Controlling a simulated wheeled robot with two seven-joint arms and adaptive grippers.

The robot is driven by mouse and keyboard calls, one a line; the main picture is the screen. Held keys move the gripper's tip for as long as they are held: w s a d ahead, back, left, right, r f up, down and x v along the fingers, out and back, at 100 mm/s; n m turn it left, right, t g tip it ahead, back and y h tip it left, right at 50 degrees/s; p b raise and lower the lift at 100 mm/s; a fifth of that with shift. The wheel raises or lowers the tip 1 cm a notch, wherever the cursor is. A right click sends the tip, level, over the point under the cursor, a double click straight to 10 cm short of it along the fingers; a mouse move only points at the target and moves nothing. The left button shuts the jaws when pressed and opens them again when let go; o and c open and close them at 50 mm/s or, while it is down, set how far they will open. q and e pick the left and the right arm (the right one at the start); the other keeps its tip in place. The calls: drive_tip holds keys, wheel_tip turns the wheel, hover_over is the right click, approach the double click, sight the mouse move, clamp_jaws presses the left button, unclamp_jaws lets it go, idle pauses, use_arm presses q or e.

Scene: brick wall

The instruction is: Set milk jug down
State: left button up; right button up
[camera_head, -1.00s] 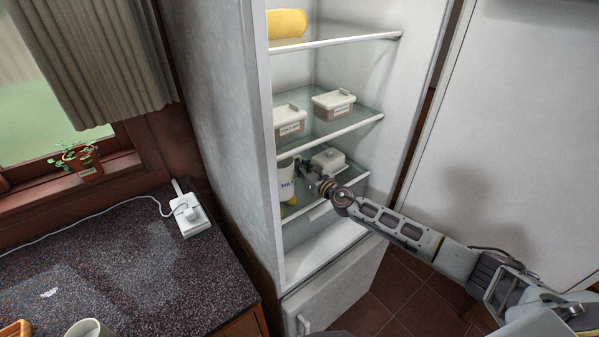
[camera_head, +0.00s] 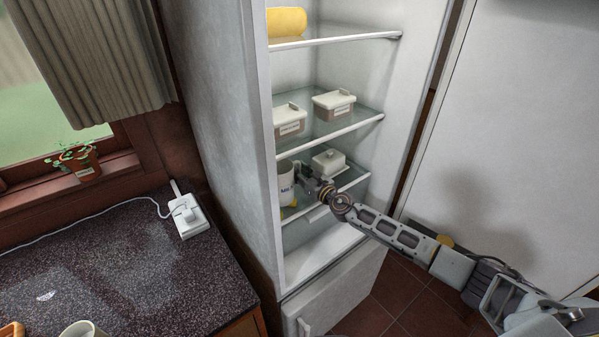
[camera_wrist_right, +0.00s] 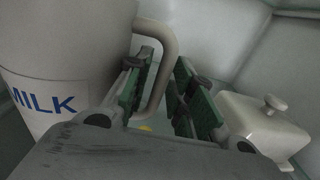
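The white milk jug (camera_head: 286,183) with blue lettering is upright at the left of the fridge's lower glass shelf (camera_head: 350,180), and seems to rest on it. In the right wrist view the jug (camera_wrist_right: 55,60) fills the left side, with its handle (camera_wrist_right: 169,52) facing my gripper. My right gripper (camera_head: 309,180) is at the handle. In the wrist view its green-padded fingers (camera_wrist_right: 163,95) stand apart, one on each side of the handle, with a gap beside it. The jug's base is hidden in the wrist view. My left gripper is not in view.
A white lidded butter dish (camera_head: 328,161) stands close to the right finger; it also shows in the wrist view (camera_wrist_right: 262,125). Two labelled boxes (camera_head: 290,120) (camera_head: 333,104) are on the shelf above. The fridge side wall (camera_head: 225,120) is close left of the jug.

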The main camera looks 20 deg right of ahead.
drive_tip(key=shift+r, duration=0.15)
idle(0.3)
drive_tip(key=shift+s, duration=0.15)
drive_tip(key=shift+v, duration=1.95)
drive_tip(key=shift+b+v, duration=0.65)
drive_tip(key=shift+v, duration=3.25)
